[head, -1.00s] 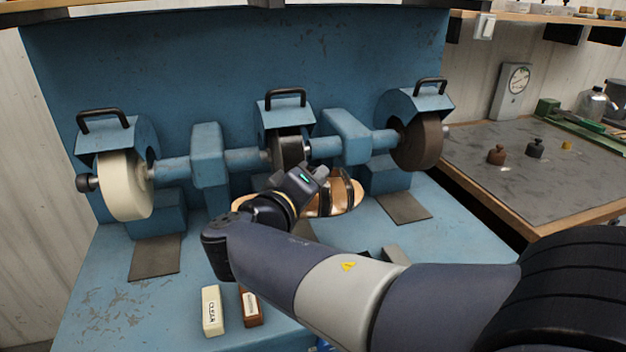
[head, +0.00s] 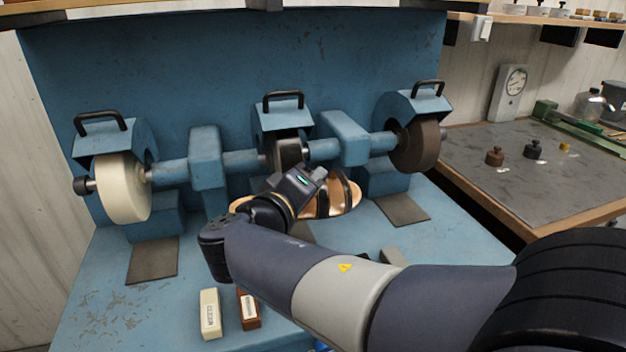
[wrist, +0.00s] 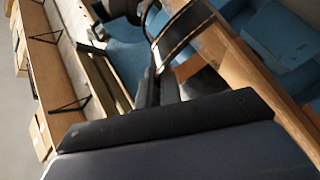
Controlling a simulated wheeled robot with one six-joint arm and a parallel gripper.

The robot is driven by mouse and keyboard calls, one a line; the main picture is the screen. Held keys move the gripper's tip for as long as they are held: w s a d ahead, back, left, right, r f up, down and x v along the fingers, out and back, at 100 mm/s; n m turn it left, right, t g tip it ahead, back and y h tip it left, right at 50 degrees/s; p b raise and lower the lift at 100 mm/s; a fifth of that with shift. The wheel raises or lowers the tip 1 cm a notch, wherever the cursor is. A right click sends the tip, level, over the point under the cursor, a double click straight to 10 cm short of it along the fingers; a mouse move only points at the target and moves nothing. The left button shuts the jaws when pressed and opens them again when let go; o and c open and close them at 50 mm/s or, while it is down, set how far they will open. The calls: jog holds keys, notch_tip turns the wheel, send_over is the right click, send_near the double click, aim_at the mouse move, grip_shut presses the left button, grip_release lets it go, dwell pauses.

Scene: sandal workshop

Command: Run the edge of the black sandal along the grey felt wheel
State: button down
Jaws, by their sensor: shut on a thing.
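My gripper (head: 322,184) is shut on a sandal (head: 343,197) with dark straps and a tan footbed, held in front of the middle machine. In the wrist view a dark strap (wrist: 182,35) shows just beyond the dark jaws (wrist: 158,88). The middle wheel (head: 288,153) looks dark grey under its blue hood and is partly hidden by the hood and my gripper. The sandal is close in front of and below it; I cannot tell whether they touch. A cream wheel (head: 123,188) is at left and a brown wheel (head: 415,146) at right.
A pale block (head: 210,314) and a brown block (head: 248,308) lie on the blue bench (head: 85,290) at front left. Blue housings (head: 207,157) stand between the wheels. A grey-topped table (head: 530,180) with small weights is at right.

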jog(key=shift+d, duration=0.15)
jog(key=shift+w+d+b, duration=0.35)
jog(key=shift+d+b, duration=0.1)
jog(key=shift+d, duration=0.2)
jog(key=shift+w+r, duration=0.1)
jog(key=shift+w, duration=0.2)
dwell(1.3)
dwell(0.5)
jog(key=shift+w+d+b, duration=0.4)
jog(key=shift+d+b, duration=0.25)
jog(key=shift+d, duration=0.05)
jog(key=shift+d, duration=0.1)
jog(key=shift+w+d+b, duration=0.15)
jog(key=shift+d+b, duration=0.15)
jog(key=shift+d, duration=0.05)
